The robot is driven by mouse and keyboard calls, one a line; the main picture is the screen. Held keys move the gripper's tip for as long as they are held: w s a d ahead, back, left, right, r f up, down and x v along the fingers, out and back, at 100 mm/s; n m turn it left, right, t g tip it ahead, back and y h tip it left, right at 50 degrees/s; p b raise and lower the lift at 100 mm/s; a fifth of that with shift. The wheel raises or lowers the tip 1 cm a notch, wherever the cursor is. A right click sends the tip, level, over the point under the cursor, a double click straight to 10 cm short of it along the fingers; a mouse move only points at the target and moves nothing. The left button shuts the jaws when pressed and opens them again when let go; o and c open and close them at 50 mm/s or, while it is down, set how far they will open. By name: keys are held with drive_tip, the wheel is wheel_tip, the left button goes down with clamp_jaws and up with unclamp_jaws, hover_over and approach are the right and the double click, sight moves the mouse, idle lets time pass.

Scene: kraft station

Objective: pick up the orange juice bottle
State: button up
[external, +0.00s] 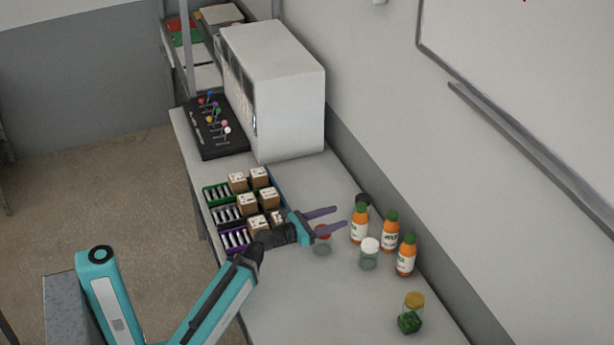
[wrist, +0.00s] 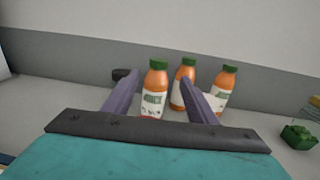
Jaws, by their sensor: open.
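Several orange juice bottles with green caps and white labels stand upright in a group near the wall. The left bottle (external: 359,226) shows in the wrist view (wrist: 154,92) between my gripper's two fingers and beyond them. The middle bottle (external: 390,233) and the right bottle (external: 405,257) stand to its right. In the wrist view the right finger covers part of the middle bottle (wrist: 183,80) and of the right bottle (wrist: 226,84). My gripper (external: 339,217) is open, with purple fingers and nothing between them, to the left of the left bottle.
A white-lidded jar (external: 369,254) and a red-lidded jar (external: 322,241) stand close to the bottles and gripper. A dark round object (external: 363,200) sits behind the left bottle. Boxes in racks (external: 247,203) stand left.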

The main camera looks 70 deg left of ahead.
sight(361, 209)
drive_tip(key=shift+r+p, duration=0.1)
drive_tip(key=shift+p, duration=0.2)
drive_tip(key=shift+w+p, duration=0.4)
drive_tip(key=shift+p, duration=0.35)
drive_tip(key=w+p, duration=0.2)
drive_tip(key=p, duration=0.4)
drive_tip(key=shift+w+a, duration=0.1)
drive_tip(key=shift+w+a, duration=0.1)
drive_tip(key=shift+w, duration=1.35)
drive_tip(key=shift+w+a+p, duration=0.15)
drive_tip(key=shift+w+p, duration=0.2)
drive_tip(key=shift+w, duration=0.45)
drive_tip(key=shift+w+a+p, duration=0.15)
drive_tip(key=shift+w+p, duration=0.2)
drive_tip(key=shift+w, duration=0.45)
drive_tip(key=shift+w+f, duration=0.2)
drive_tip(key=shift+w, duration=0.75)
drive_tip(key=shift+c, duration=0.4)
